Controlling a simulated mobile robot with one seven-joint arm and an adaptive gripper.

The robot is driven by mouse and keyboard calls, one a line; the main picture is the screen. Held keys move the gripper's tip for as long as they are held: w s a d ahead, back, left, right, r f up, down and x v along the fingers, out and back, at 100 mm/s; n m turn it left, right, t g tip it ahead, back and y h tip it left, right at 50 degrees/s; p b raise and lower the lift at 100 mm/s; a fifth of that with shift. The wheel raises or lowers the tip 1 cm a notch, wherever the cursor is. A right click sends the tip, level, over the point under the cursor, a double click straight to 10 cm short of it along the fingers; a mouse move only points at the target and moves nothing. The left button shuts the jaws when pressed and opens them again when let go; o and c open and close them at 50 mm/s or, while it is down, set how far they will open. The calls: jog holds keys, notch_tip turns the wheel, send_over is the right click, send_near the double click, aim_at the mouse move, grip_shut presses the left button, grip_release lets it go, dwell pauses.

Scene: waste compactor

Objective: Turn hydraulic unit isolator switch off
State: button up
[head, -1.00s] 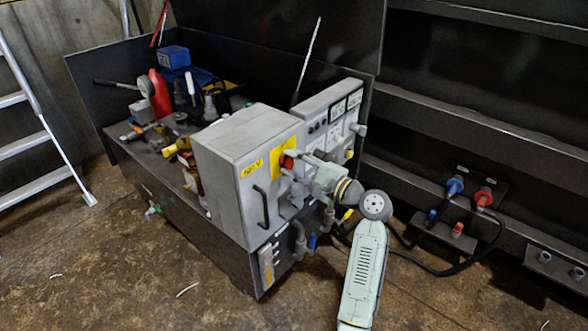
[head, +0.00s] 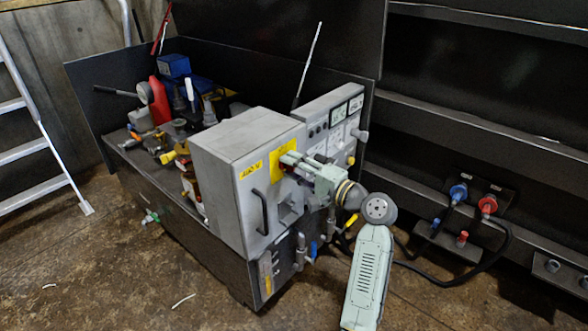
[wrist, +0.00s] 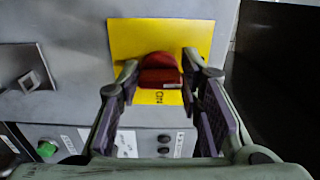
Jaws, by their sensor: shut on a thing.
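The red isolator switch (wrist: 160,72) sits on a yellow plate (wrist: 122,40) on the face of a grey control box (head: 236,165). In the wrist view the switch lies between the two fingertips of my gripper (wrist: 160,68), which is shut on it. In the head view my gripper (head: 289,160) reaches the yellow plate (head: 276,168) from the right, and its fingers hide most of the switch. Small lettering on the plate below the switch is too blurred to read, so I cannot tell the switch's set position.
A black handle (head: 262,212) stands out from the box left of my gripper. A green button (wrist: 47,149) shows at lower left in the wrist view. Pipe fittings and a blue valve lever are below. Red and blue hose couplings (head: 487,205) are at right.

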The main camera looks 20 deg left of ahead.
jog(key=o, duration=1.2)
jog(key=shift+c, duration=0.2)
jog(key=v, duration=1.2)
